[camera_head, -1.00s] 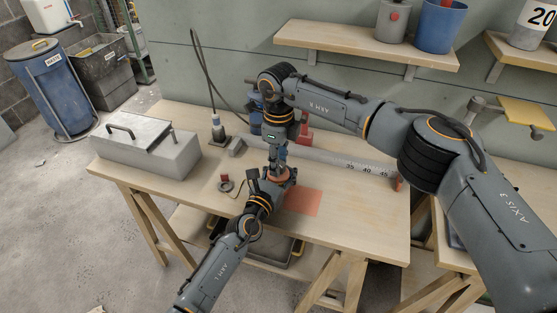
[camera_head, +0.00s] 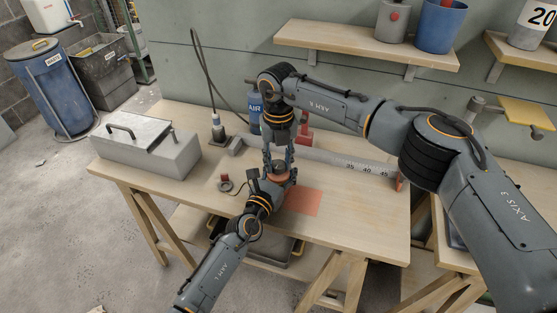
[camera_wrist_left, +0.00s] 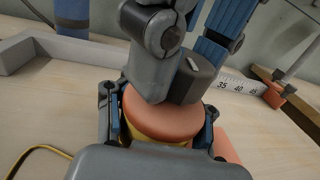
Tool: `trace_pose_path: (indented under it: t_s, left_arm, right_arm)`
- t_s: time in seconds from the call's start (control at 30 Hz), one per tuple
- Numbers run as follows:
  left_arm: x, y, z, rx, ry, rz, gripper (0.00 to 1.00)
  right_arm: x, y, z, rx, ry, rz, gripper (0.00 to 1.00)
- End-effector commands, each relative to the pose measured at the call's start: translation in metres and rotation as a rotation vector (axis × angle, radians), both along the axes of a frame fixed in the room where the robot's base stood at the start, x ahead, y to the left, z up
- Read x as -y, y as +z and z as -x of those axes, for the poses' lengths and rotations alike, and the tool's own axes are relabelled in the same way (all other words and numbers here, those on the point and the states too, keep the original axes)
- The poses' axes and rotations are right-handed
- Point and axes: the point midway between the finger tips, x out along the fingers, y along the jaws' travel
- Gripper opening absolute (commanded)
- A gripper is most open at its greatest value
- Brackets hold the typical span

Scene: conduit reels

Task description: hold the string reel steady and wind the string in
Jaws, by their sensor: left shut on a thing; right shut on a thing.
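The string reel (camera_head: 282,174) stands on the wooden table (camera_head: 345,226); in the left wrist view its orange top flange (camera_wrist_left: 160,122) shows, with a little yellow below it. My left gripper (camera_head: 272,181) is shut on the reel, one finger on each side in the left wrist view (camera_wrist_left: 158,132). My right gripper (camera_head: 278,160) comes down from above and is shut at the reel's top, by a dark grey knob (camera_wrist_left: 196,80). Its exact contact is partly hidden. A yellow-and-dark string (camera_wrist_left: 38,149) lies on the table at left in the left wrist view.
An orange-red mat (camera_head: 303,202) lies to the right. A numbered rail (camera_head: 355,164), a blue AIR canister (camera_head: 254,104) and a grey metal box (camera_head: 150,149) stand behind and left.

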Motion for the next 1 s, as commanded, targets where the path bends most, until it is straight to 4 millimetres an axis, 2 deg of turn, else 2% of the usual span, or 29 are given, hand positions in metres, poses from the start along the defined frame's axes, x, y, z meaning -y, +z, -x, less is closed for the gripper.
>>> trace_pose_path:
  t_s: [1.0]
  left_arm:
    - [-0.0007, -0.0009, -0.0001, -0.001, 0.001, 0.0, 0.0]
  right_arm:
    - [-0.0009, -0.0002, 0.0005, -0.002, -0.965, 0.001, 0.03]
